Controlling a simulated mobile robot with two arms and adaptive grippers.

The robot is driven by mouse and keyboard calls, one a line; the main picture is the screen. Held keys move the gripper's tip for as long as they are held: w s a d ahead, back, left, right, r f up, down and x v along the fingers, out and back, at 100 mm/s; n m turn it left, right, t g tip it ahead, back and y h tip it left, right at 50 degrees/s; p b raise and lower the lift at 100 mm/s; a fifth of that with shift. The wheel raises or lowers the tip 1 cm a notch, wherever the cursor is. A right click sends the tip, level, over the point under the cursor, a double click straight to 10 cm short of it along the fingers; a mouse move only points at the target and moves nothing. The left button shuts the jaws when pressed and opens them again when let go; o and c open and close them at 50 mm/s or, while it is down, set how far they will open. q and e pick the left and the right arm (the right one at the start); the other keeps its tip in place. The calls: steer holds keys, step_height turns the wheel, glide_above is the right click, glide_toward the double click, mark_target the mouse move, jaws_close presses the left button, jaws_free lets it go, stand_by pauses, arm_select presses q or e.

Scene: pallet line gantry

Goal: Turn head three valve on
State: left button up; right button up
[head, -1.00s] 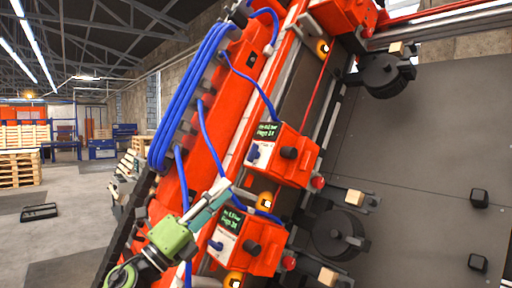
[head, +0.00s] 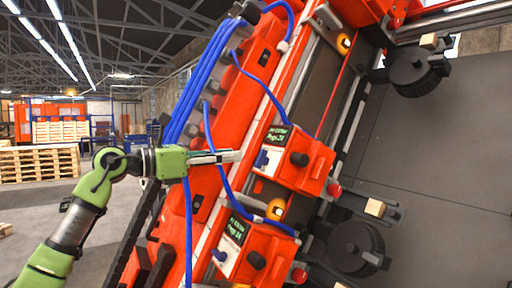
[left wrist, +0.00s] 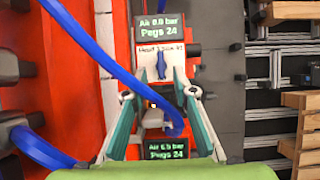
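The head three valve (left wrist: 161,66) is a small blue handle on a white plate labelled "Head 3". In the left wrist view its handle points up and down, below a display (left wrist: 160,28) reading Air 0.0 bar, Pegs 24. In the head view the blue valve (head: 262,158) is on the upper red head unit (head: 308,165). My left gripper (head: 238,156) points at it from the left, close to the plate. In the left wrist view the gripper's fingers (left wrist: 160,80) are apart, with the handle between and just beyond the tips. I cannot tell whether they touch it. My right gripper is not in view.
A lower red head unit (head: 256,255) has its own blue valve (head: 219,255); its display (left wrist: 165,148) reads Air 6.5 bar. A blue hose (left wrist: 100,55) crosses close to the left finger. Black rollers (head: 357,247) stand at right. Open floor lies at left.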

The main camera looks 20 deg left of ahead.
mark_target(260, 153)
arm_select(q)
steer(key=p+x, duration=0.1)
steer(key=x, duration=0.2)
steer(key=p+x, duration=0.1)
steer(key=x, duration=0.3)
steer(key=shift+r+p, duration=0.2)
steer(key=shift+p, duration=0.1)
steer(key=shift+x, duration=0.8)
steer(key=shift+f, duration=0.2)
jaws_close()
